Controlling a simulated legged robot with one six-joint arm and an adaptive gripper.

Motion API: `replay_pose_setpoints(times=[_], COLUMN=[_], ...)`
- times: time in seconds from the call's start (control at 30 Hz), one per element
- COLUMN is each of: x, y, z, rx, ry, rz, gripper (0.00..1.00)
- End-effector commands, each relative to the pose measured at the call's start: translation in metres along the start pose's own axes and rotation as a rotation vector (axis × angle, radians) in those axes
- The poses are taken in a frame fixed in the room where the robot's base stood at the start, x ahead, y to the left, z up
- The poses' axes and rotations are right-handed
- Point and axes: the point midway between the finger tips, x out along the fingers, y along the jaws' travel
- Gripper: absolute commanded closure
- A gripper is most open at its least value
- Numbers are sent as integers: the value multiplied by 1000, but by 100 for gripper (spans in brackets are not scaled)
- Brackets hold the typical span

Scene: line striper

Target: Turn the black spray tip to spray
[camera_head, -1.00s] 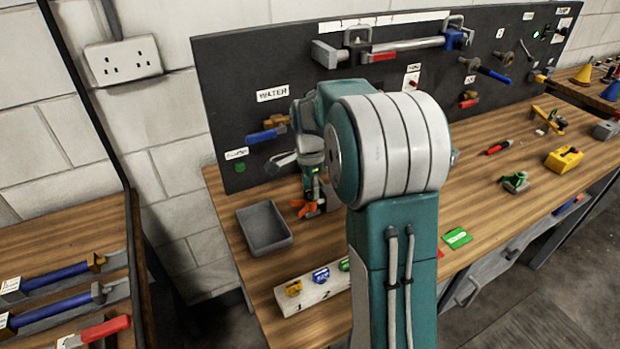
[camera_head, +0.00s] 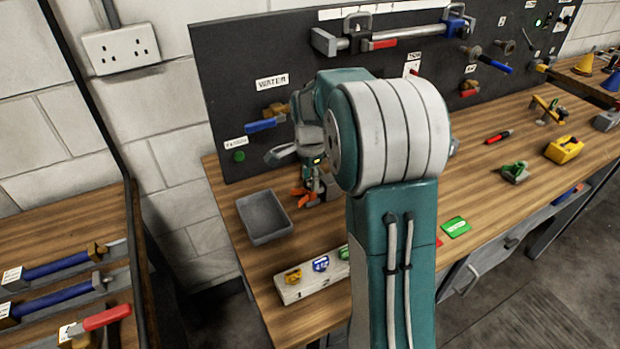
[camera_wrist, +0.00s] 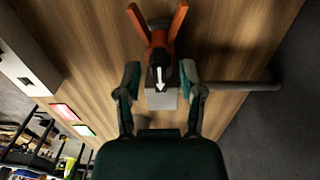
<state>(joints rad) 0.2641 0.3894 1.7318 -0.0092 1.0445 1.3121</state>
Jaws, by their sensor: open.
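In the wrist view, the black spray tip (camera_wrist: 158,77) carries a white arrow and sits in an orange guard (camera_wrist: 159,38) whose two prongs spread away from me. The arrow points down the picture, away from the prongs. A grey block (camera_wrist: 161,99) lies below the tip. My gripper (camera_wrist: 160,68) is open, with one finger on each side of the tip; gaps seem to remain, though contact cannot be told for certain. In the head view, the orange guard (camera_head: 302,195) shows on the bench below my gripper, and my arm partly covers that area; the tip is too small to tell there.
A grey tray (camera_head: 247,230) is left of the orange guard. A numbered white block (camera_head: 316,287) with small coloured pieces stands in front. A black tool board (camera_head: 230,60) rises close behind my gripper. The wooden bench (camera_head: 480,185) has free room at the right.

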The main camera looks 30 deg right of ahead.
Motion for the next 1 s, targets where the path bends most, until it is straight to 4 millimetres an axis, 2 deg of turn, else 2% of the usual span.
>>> replay_pose_setpoints(times=[0.03,0.07,0.1,0.13,0.43,1.0], x=[0,0,0,0,1,2], y=[0,0,0,0,0,0], z=[0,0,0,0,0,1], rx=[0,0,0,0,44,695], ry=[0,0,0,0,-1,-19], rz=[0,0,0,0,1,5], gripper=[63,77,95,100,100,100])
